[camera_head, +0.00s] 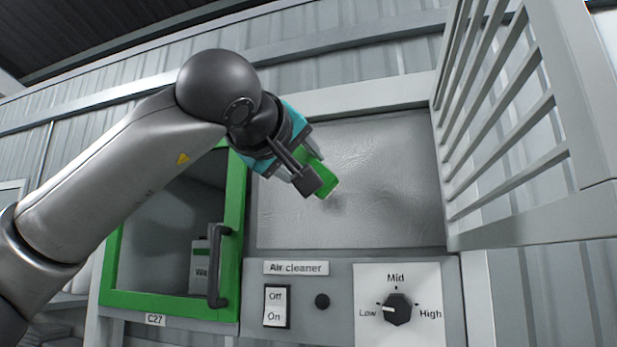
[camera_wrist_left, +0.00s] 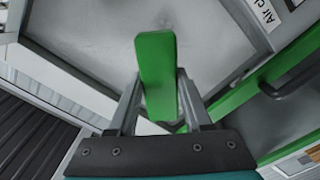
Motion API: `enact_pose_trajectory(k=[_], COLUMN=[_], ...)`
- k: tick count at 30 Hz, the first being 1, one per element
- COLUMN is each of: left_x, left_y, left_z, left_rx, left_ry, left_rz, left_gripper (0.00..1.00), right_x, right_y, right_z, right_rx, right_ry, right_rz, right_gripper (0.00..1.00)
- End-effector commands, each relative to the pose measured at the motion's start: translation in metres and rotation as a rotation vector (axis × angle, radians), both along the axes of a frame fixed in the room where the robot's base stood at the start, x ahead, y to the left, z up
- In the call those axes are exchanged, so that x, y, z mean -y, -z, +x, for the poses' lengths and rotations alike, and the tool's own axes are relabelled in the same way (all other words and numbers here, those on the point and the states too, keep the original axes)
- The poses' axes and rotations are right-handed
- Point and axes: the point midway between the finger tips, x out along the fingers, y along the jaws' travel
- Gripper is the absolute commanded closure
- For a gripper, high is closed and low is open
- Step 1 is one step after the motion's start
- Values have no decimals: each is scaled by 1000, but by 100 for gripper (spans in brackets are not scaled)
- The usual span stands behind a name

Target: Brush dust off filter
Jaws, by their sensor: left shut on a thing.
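The filter (camera_head: 395,175) is a grey, crinkled panel in a light frame above the air cleaner's controls. It also fills the upper part of the left wrist view (camera_wrist_left: 95,25). My left gripper (camera_head: 310,180) is in front of the filter's left part. It is shut on a green brush (camera_head: 328,188), a flat block that also shows between the fingers in the left wrist view (camera_wrist_left: 156,60). Its bristles are hidden. A dark smudge lies on the filter just below the brush; I cannot tell if it is dust or shadow, nor whether the brush touches. My right gripper is out of view.
A slatted cover (camera_head: 520,130) stands open at the right. Below the filter are an Off/On switch (camera_head: 277,306) and a Low-Mid-High knob (camera_head: 397,309). A green-framed cabinet door (camera_head: 234,230) with a dark handle (camera_head: 217,265) is at the left, under my arm.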

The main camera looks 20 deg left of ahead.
Motion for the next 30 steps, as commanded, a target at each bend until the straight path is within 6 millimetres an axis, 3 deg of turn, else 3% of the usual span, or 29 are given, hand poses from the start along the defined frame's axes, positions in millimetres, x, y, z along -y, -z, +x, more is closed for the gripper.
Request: enact_pose_trajectory(k=[16,25,30], left_x=[0,-1,-1], left_y=[0,0,0], left_z=[-13,-37,-40], left_rx=[2,3,1], left_ry=[1,0,0], left_rz=[0,0,0], left_gripper=[95,95,95], right_x=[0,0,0], right_y=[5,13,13], right_z=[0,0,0], right_rx=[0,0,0], right_ry=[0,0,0], right_rz=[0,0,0], right_gripper=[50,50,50])
